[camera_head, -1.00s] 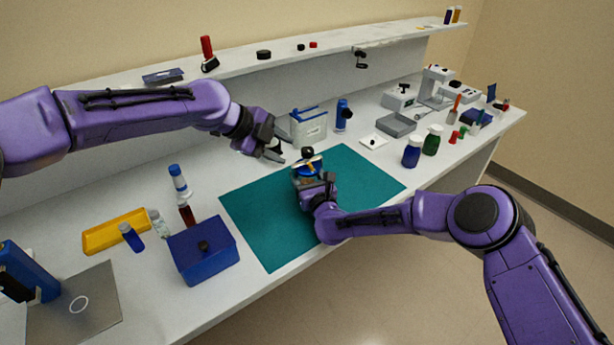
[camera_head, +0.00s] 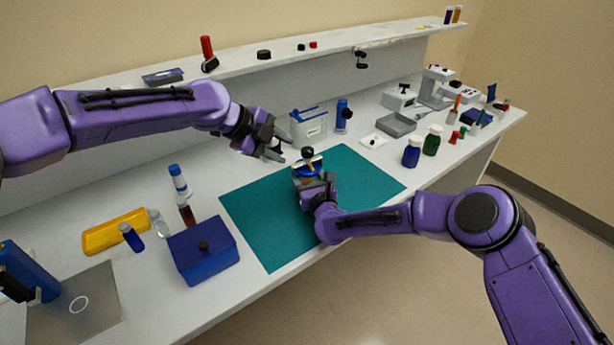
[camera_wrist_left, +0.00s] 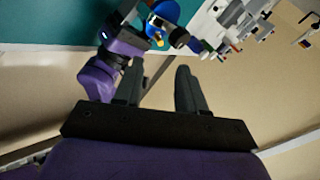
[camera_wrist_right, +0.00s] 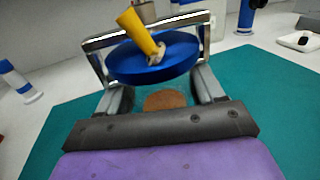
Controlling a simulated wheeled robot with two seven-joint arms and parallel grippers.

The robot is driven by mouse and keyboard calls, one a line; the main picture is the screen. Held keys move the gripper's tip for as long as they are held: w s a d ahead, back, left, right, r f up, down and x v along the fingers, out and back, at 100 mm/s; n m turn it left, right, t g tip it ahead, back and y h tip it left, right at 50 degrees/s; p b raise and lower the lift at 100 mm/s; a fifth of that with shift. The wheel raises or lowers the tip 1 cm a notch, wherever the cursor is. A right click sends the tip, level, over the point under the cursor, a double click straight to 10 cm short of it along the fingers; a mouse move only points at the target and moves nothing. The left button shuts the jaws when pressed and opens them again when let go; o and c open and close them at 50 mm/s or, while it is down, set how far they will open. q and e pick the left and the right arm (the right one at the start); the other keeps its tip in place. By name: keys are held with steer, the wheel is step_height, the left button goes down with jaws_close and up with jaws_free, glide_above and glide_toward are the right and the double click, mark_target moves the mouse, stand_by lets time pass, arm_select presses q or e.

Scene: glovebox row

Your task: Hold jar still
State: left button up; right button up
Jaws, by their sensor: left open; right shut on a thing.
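The jar has a blue lid (camera_wrist_right: 128,66) and a brown content (camera_wrist_right: 165,100); a metal bail frame (camera_wrist_right: 205,35) and a yellow-handled piece (camera_wrist_right: 138,32) are over the lid. In the head view the jar (camera_head: 308,168) is over the teal mat (camera_head: 365,185). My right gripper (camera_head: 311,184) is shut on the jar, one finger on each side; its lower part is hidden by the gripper. My left gripper (camera_head: 281,145) is open and empty, up and left of the jar. In the left wrist view the jar's blue lid (camera_wrist_left: 166,10) shows beyond the open fingers (camera_wrist_left: 160,85).
A blue box (camera_head: 204,250), a yellow tray (camera_head: 117,232) and several bottles stand left of the mat. A white container (camera_head: 309,126) and a blue bottle (camera_head: 342,115) are behind it. Blue (camera_head: 411,152) and green (camera_head: 432,140) jars stand at right. The mat is mostly clear.

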arm_select(q)
steer(key=shift+f, duration=0.2)
steer(key=c, duration=0.5)
steer(key=f+n, duration=0.2)
steer(key=n, duration=0.1)
steer(key=f+n+t, duration=0.1)
steer(key=f+n, duration=0.1)
steer(key=n, duration=0.2)
steer(key=f+n+t, duration=0.1)
steer(key=f+n, duration=0.1)
steer(key=n, duration=0.2)
steer(key=shift+w+d+f, duration=0.15)
steer(key=shift+w+f, duration=0.1)
steer(key=shift+w, duration=0.05)
jaws_close()
steer(key=s+d+f+n+t+h, duration=0.1)
steer(key=s+f+n+t, duration=0.15)
steer(key=n, duration=0.85)
steer(key=s+f+n+t, duration=0.1)
steer(key=f+n+t, duration=0.2)
steer(key=n, duration=0.8)
steer(key=s+a+r+n+t, duration=0.2)
steer(key=s+n+t, duration=0.3)
steer(key=n, duration=1.8)
steer(key=shift+s+n, duration=0.3)
steer(key=shift+s, duration=1.55)
steer(key=shift+t, duration=0.25)
